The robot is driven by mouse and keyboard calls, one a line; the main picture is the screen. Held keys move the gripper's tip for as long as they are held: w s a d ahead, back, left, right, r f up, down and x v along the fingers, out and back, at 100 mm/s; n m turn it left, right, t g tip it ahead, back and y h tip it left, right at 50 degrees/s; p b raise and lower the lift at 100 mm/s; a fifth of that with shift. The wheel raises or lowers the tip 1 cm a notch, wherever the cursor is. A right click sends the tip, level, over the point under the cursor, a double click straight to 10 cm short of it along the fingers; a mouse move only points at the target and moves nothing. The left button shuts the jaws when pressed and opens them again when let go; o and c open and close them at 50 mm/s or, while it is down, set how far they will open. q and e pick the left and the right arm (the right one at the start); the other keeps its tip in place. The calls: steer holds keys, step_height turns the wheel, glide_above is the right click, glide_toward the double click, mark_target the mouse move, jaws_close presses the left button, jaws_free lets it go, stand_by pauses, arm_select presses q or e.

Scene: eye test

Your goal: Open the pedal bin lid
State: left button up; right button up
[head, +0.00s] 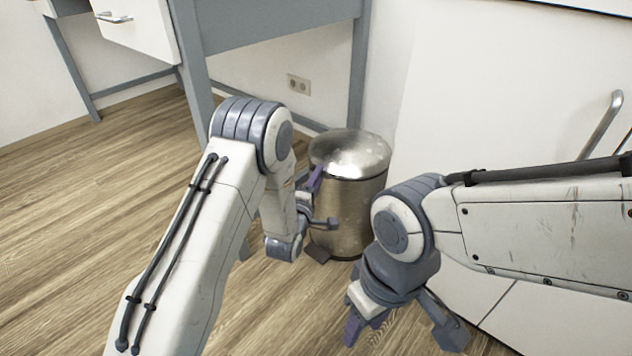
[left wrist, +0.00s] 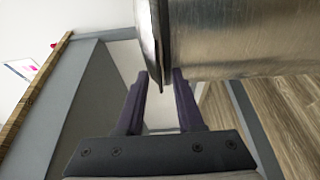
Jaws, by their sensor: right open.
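The pedal bin (head: 350,205) is a brushed-metal cylinder standing on the floor, with a shiny domed lid (head: 350,150) that looks shut. Its dark pedal (head: 318,254) shows low at the front left. My left gripper (head: 322,202) is open at the bin's left side, one finger near the lid's rim and the other lower by the body. In the left wrist view the lid's edge (left wrist: 150,45) reaches down toward the gap between the open fingers (left wrist: 160,78); I cannot tell whether they touch it. My right gripper (head: 402,335) is open and empty, low in front of the bin.
A grey-framed desk (head: 270,22) with a white drawer (head: 140,25) stands behind the bin on the left. A white cabinet (head: 480,90) with a metal handle (head: 602,124) stands close on the right. The wooden floor (head: 90,210) at left is clear.

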arm_select(q)
jaws_close()
stand_by(1.5)
